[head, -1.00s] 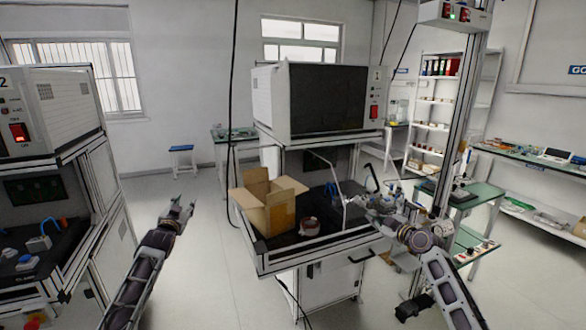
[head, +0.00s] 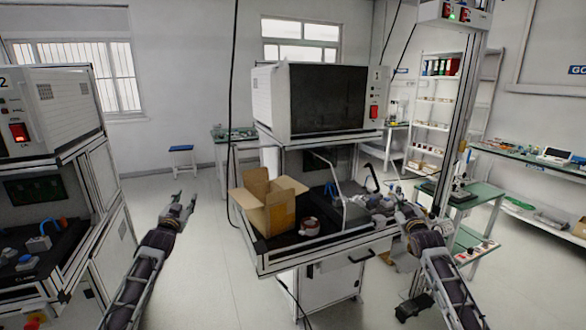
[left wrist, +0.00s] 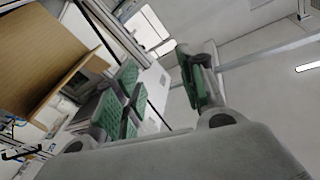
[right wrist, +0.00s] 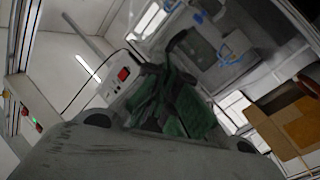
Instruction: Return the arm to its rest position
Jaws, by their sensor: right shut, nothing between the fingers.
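In the head view my left gripper (head: 182,203) points forward over the open floor between the two workstations. In the left wrist view its green-padded fingers (left wrist: 163,88) stand apart with nothing between them. My right gripper (head: 397,200) is raised at the right side of the middle workstation, near its right corner post. In the right wrist view its green-padded fingers (right wrist: 172,108) are closed together and empty. The head view does not show the right fingertips clearly against the clutter behind them.
The middle workstation's black worktop (head: 284,240) holds an open cardboard box (head: 268,205) and a small round brownish part (head: 309,226). Another workstation (head: 85,158) stands at the left. Green-topped tables (head: 487,192) are at the right. Floor between the workstations is clear.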

